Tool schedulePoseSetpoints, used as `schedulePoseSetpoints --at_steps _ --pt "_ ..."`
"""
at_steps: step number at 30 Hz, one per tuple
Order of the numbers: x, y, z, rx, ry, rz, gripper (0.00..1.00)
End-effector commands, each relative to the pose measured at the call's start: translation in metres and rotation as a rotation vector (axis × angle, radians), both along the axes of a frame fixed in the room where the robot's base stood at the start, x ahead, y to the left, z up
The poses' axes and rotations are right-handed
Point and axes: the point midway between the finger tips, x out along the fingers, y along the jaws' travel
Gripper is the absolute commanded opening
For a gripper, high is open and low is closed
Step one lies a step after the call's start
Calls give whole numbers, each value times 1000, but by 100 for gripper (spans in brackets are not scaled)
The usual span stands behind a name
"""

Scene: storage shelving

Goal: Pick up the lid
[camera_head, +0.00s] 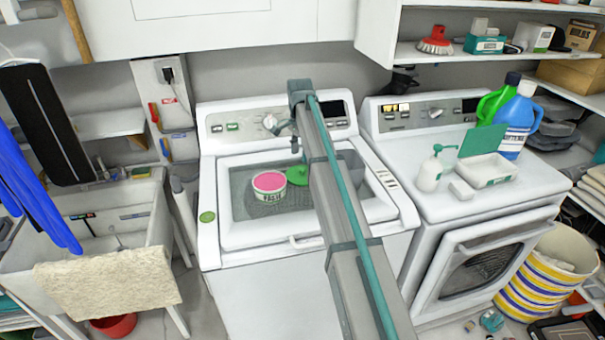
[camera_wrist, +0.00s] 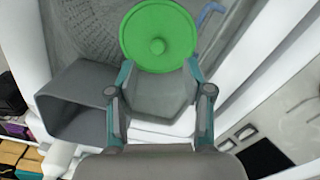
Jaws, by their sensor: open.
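The lid is a round green disc with a small central knob (camera_wrist: 158,46), at the top middle of the wrist view. In the head view the green lid (camera_head: 297,175) lies on top of the left white machine, just right of a tub with a pink top (camera_head: 269,182). My arm partly covers this area. My gripper (camera_wrist: 158,68) is open, with its two teal-edged fingers apart and their tips near the lid's lower edge in the picture. Nothing is visibly held. How far the fingertips are above the lid I cannot tell.
The left white machine (camera_head: 225,225) has a raised frame around its glass top. A sink (camera_head: 20,258) stands at left.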

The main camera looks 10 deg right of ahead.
Motion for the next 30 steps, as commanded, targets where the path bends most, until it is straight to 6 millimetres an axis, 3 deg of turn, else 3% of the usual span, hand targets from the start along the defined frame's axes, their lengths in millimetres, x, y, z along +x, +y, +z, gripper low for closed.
schedulePoseSetpoints --at_steps 3,11,21,29,30 --pt "-1 0 -14 0 1 0 51" --pt "-1 -2 -28 1 3 0 51" --pt "-2 -4 -67 1 2 0 51" --pt "-1 -4 -71 1 0 0 51" --pt "-1 -4 -71 1 0 0 46"
